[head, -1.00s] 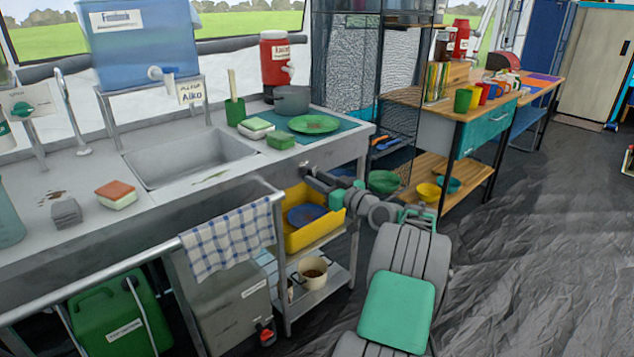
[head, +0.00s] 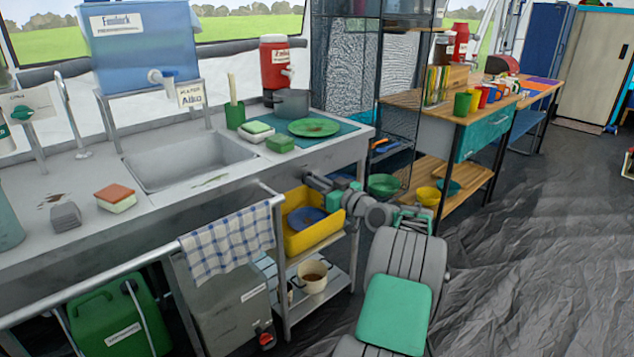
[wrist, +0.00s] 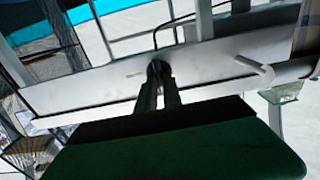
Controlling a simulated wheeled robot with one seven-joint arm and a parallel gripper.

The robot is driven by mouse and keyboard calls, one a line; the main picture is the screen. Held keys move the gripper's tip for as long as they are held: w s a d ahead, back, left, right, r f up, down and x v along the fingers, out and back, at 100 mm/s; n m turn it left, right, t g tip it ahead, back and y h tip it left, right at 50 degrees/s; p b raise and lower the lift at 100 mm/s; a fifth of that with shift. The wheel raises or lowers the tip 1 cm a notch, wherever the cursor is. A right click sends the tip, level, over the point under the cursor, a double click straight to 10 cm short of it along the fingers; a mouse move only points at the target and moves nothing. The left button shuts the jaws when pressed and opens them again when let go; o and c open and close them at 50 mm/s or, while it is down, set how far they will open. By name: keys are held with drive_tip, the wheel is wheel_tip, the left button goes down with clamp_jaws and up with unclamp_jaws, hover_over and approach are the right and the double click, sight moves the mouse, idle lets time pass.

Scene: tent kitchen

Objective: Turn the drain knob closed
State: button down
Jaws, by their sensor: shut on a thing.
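My gripper (head: 308,177) reaches the front panel of the sink counter (head: 345,152), just above the yellow tub, in the head view. In the wrist view its two fingers (wrist: 157,70) come together at the pale panel (wrist: 90,88), closed around a small dark piece that looks like the drain knob. The fingertips and my arm hide most of the knob, so its turn angle cannot be read. The steel sink basin (head: 190,160) is open and looks empty, to the left of my gripper.
A yellow tub (head: 312,236) on a shelf sits right below my gripper. A rail with a checked towel (head: 228,240) projects to the left. A black wire rack (head: 405,130) stands to the right. The floor at the right is clear.

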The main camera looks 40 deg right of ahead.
idle(0.3)
drive_tip(key=shift+m+p, duration=0.3)
drive_tip(key=shift+m, duration=0.1)
drive_tip(key=shift+d+f+m+p, duration=0.1)
drive_tip(key=shift+m+p, duration=1.6)
drive_tip(key=shift+m, duration=1.15)
drive_tip(key=shift+d+f+m+p, duration=0.1)
drive_tip(key=shift+m+p, duration=1.6)
drive_tip(key=shift+m, duration=1.2)
drive_tip(key=shift+d+f+m+p, duration=0.1)
drive_tip(key=shift+m+p, duration=1.6)
drive_tip(key=shift+m, duration=1.15)
drive_tip(key=c, duration=1.5)
unclamp_jaws()
